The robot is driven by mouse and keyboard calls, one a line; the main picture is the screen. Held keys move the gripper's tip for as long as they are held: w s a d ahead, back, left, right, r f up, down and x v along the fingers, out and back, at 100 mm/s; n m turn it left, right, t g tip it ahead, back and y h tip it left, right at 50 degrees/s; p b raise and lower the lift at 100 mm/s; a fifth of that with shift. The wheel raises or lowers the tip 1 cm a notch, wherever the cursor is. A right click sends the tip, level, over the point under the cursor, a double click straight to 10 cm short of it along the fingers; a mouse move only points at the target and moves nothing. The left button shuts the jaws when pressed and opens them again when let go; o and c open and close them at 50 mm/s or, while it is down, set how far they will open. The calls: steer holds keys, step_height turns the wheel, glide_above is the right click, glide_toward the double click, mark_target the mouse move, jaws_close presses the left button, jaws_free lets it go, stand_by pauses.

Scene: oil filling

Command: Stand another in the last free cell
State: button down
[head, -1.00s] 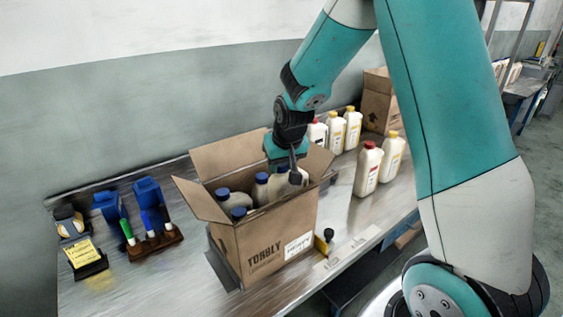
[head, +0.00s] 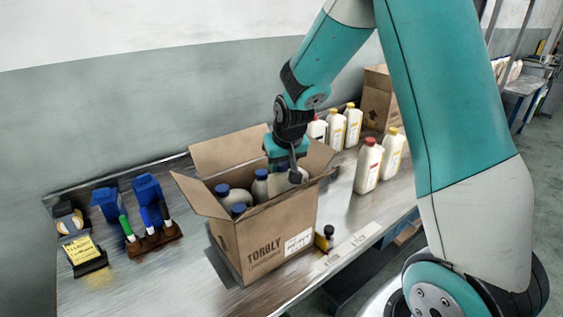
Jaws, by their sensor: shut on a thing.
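An open cardboard box (head: 265,236) marked TORBLY stands on the metal bench with its flaps spread. Inside it are several pale bottles with blue caps, among them a bottle at the left (head: 236,195), one in the middle (head: 260,187) and one nearer the front whose blue cap (head: 239,209) shows. My gripper (head: 290,174) points down into the right back part of the box. It is shut on a blue-capped bottle (head: 283,185), mostly hidden by the gripper and the box wall. I cannot see the cell dividers or whether this bottle touches the bottom.
White bottles with red caps (head: 368,167) and yellow caps (head: 392,155) stand right of the box. Another carton (head: 377,105) is behind them. A marker holder (head: 153,240) and a yellow note pad (head: 79,250) lie at the left. A small dark-capped bottle (head: 323,240) is beside the box's front right corner.

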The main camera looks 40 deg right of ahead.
steer(key=shift+f+b, duration=0.55)
steer(key=shift+f, duration=0.2)
steer(key=c, duration=0.8)
jaws_free()
steer(key=shift+c, duration=0.2)
steer(key=shift+o, duration=1.3)
steer(key=b+v, duration=0.2)
steer(key=v, duration=1.5)
steer(key=shift+r+b, duration=0.25)
steer(key=shift+b, duration=0.05)
steer(key=s+a+f+n+g+y, duration=0.2)
steer(key=s+a+n, duration=0.3)
steer(key=s+a, duration=0.5)
steer(key=s+a+f+n+g+y, duration=0.2)
steer(key=s+a+f+n+y, duration=0.1)
steer(key=s+a, duration=0.6)
steer(key=shift+s+a+f+n, duration=0.4)
steer(key=shift+s+f+n, duration=0.5)
steer(key=shift+s, duration=0.25)
